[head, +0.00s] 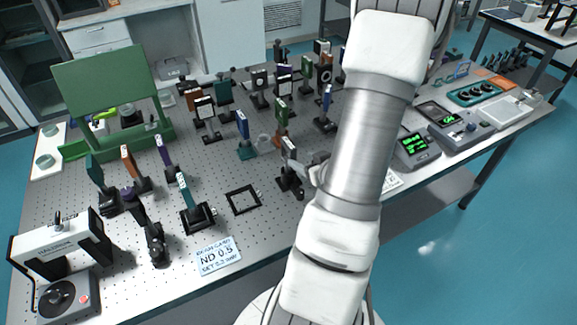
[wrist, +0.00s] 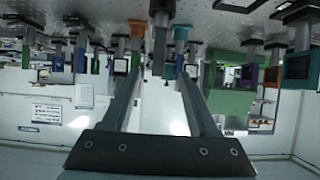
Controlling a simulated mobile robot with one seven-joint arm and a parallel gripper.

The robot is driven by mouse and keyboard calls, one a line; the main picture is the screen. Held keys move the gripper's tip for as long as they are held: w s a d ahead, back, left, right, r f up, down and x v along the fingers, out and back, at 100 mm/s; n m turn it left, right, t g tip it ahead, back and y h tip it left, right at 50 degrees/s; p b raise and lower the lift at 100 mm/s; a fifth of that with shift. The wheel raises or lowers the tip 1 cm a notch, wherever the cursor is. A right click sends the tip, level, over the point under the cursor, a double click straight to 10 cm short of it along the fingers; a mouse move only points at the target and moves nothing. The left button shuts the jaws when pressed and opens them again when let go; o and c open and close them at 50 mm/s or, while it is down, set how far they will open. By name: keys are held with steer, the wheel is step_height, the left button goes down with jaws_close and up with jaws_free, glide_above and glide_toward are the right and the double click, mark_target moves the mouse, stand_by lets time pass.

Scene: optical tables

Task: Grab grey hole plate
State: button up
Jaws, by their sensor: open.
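My gripper (head: 312,172) is mostly hidden behind my arm in the head view, beside a dark post mount (head: 290,180) that bears an upright plate (head: 290,149). I cannot tell whether this plate is the grey hole plate or has a hole. In the wrist view, which is upside down, my gripper (wrist: 160,75) is open, its two fingers spread. A narrow grey upright piece (wrist: 159,42) shows in the gap between the fingers, seen edge-on. I cannot tell its depth or whether it touches a finger. Nothing is visibly held.
The perforated optical table (head: 120,270) carries several post-mounted plates, close around my gripper. A flat black frame (head: 243,199) and an ND 0.5 card (head: 218,254) lie near the front. A green stand (head: 115,90) is at the back left. Instrument boxes (head: 417,147) stand to the right.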

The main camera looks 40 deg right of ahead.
mark_target(284, 151)
steer(key=shift+w+d+f+b, duration=0.15)
steer(key=shift+w+f+b, duration=0.4)
steer(key=shift+b, duration=1.25)
steer(key=x, duration=0.7)
steer(key=shift+w+r+p, duration=0.15)
steer(key=shift+r+p, duration=0.05)
steer(key=shift+p, duration=0.1)
steer(key=shift+x, duration=2.55)
steer(key=shift+d, duration=0.2)
jaws_close()
